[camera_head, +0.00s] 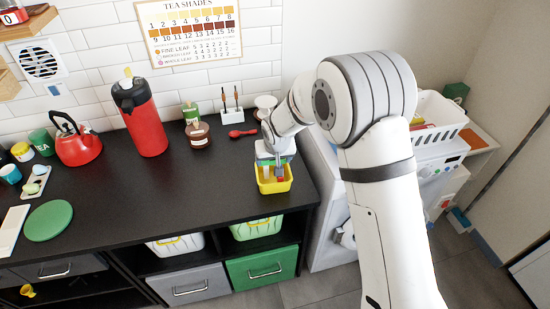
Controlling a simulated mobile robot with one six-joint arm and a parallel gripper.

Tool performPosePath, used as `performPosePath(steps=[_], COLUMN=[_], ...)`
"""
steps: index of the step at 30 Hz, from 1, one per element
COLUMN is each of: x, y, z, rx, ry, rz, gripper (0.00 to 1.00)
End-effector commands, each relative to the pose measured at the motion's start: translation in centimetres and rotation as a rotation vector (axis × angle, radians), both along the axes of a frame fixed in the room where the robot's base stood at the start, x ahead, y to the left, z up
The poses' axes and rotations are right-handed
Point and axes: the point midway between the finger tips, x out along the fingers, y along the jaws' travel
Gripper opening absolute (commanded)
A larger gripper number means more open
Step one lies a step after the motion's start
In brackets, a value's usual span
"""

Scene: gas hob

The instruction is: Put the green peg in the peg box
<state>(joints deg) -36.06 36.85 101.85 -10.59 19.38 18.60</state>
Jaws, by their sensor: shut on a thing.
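A small yellow box (287,186), which looks like the peg box, stands near the front right of the black counter. My gripper (275,172) points down over it, with the fingertips at or inside its opening. The jaws are shut on a small piece that is mostly hidden; a bit of green shows beside them, which I take to be the green peg (264,160). A small red piece shows at the fingertips, in or over the box. I cannot tell whether the held piece touches the box floor.
A red flask (143,118), a red kettle (77,146), a brown jar (198,135) and a red spoon (242,132) stand or lie along the back. A green round board (48,221) lies at left. The middle of the black counter (150,195) is clear. A white basket (438,115) stands at right.

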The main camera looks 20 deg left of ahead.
Motion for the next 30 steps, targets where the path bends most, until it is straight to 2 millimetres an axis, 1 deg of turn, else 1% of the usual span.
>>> performPosePath(steps=[8, 9, 15, 17, 25, 29, 30], x=[0.1, 0.1, 0.1, 0.1, 0.1, -0.1, -0.3], y=[-0.1, -0.1, -0.1, -0.1, -0.1, -0.2, -0.3], z=[-0.5, -0.4, -0.3, -0.3, -0.1, 0.7, 1.3], rx=[0.001, 0.001, 0.000, 0.000, 0.000, 0.001, 0.002], ry=[0.000, 0.000, 0.000, 0.000, 0.000, -0.002, -0.003], rz=[-0.002, -0.002, -0.002, -0.002, -0.003, -0.003, -0.003], gripper=[0.55, 0.78, 0.94, 0.98, 0.98, 0.98, 0.98])
